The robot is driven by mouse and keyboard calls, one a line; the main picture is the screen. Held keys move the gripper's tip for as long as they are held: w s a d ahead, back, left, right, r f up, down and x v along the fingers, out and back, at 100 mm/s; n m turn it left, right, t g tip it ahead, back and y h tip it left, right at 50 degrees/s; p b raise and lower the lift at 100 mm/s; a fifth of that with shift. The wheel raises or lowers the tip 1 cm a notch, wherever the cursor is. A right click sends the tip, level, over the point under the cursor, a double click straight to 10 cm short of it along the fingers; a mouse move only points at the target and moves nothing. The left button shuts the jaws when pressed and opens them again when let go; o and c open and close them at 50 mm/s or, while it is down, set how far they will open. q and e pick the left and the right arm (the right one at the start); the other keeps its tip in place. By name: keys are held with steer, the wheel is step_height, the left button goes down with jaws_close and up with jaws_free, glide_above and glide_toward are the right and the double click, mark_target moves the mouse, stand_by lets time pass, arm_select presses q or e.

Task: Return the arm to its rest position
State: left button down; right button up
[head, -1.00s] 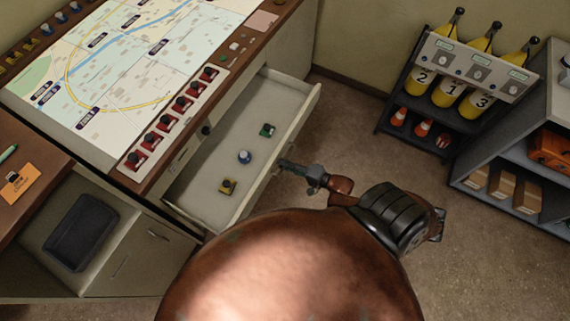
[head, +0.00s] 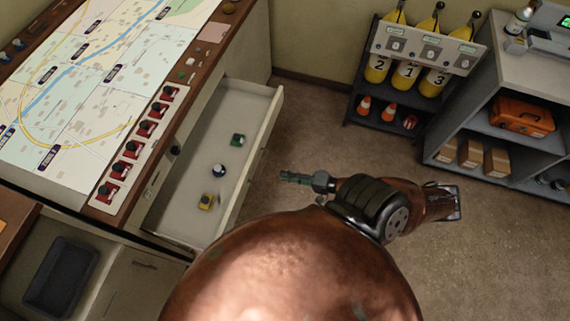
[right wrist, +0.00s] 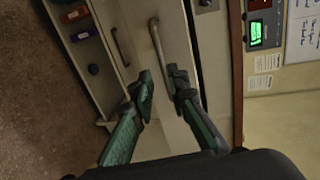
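My right gripper (head: 293,178) is empty, to the right of the open drawer (head: 234,108), above the floor and apart from the drawer front. In the right wrist view its two dark green fingers (right wrist: 163,84) are parted with nothing between them. Beyond the fingertips a pale drawer front with a bar handle (right wrist: 157,42) shows. My left gripper is in neither view.
The map console (head: 100,90) is at left. A rack of yellow cylinders (head: 405,75) and a grey shelf (head: 465,115) stand at right. Floor between is clear.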

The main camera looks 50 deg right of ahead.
stand_by(0.3)
steer(key=s+d+f+n+g+h, duration=0.1)
steer(key=s+f+n+g+h, duration=0.2)
steer(key=f, duration=0.6)
steer(key=s+d+f+n+g, duration=0.15)
steer(key=s+f, duration=0.25)
steer(key=f, duration=0.5)
steer(key=s+d+f+n+g+h, duration=0.2)
steer(key=s+f+n, duration=0.15)
steer(key=f, duration=0.45)
steer(key=s+a+f+n+g, duration=0.3)
steer(key=s+a+f, duration=0.2)
steer(key=s, duration=0.5)
steer(key=s+a+f+n+g, duration=0.4)
steer(key=s+a+f, duration=0.2)
steer(key=s+f, duration=0.3)
steer(key=shift+s+h, duration=0.3)
steer(key=shift+s, duration=0.9)
